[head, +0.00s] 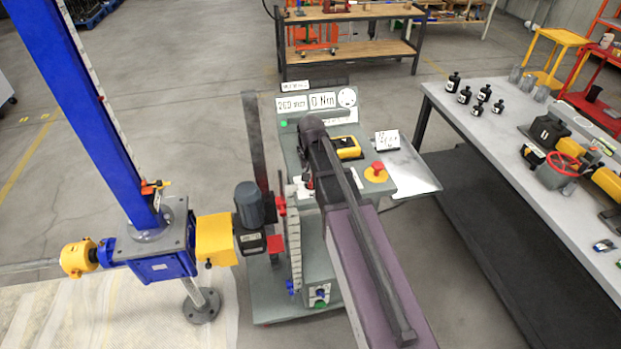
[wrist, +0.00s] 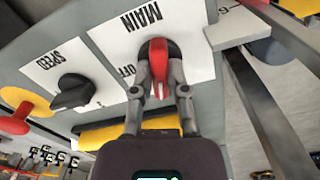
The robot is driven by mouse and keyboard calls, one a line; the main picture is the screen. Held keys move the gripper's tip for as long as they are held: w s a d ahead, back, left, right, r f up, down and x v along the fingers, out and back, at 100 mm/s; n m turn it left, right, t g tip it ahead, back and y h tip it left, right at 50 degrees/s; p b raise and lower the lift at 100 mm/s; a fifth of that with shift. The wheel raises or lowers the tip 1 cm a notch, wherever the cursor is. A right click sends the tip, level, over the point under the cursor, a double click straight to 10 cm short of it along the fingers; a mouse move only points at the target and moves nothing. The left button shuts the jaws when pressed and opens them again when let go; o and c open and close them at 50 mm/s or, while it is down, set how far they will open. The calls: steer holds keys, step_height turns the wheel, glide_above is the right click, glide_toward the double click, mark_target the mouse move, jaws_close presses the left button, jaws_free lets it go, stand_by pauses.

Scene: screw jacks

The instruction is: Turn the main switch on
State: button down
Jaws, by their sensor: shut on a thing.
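The main switch (wrist: 158,60) is a red handle on a dark round base, on a white plate marked MAIN and OFF. In the wrist view my gripper (wrist: 160,88) has one finger on each side of the red handle and is shut on it. The handle stands roughly along the fingers; its exact setting is hard to tell. In the head view my arm covers most of the switch and the fingers, at the grey control panel (head: 290,150) of the test stand.
A black SPEED knob (wrist: 72,92) and a red and yellow stop button (wrist: 20,108) are beside the switch. A yellow device (head: 347,147) lies on the console. A blue screw jack (head: 160,265) stands at left, a workbench (head: 480,130) at right.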

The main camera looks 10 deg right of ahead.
steer(key=n, duration=0.3)
steer(key=shift+n, duration=0.3)
stand_by(0.4)
steer(key=c, duration=0.6)
jaws_free()
steer(key=shift+c, duration=0.2)
steer(key=s, duration=1.6)
steer(key=shift+a, duration=0.15)
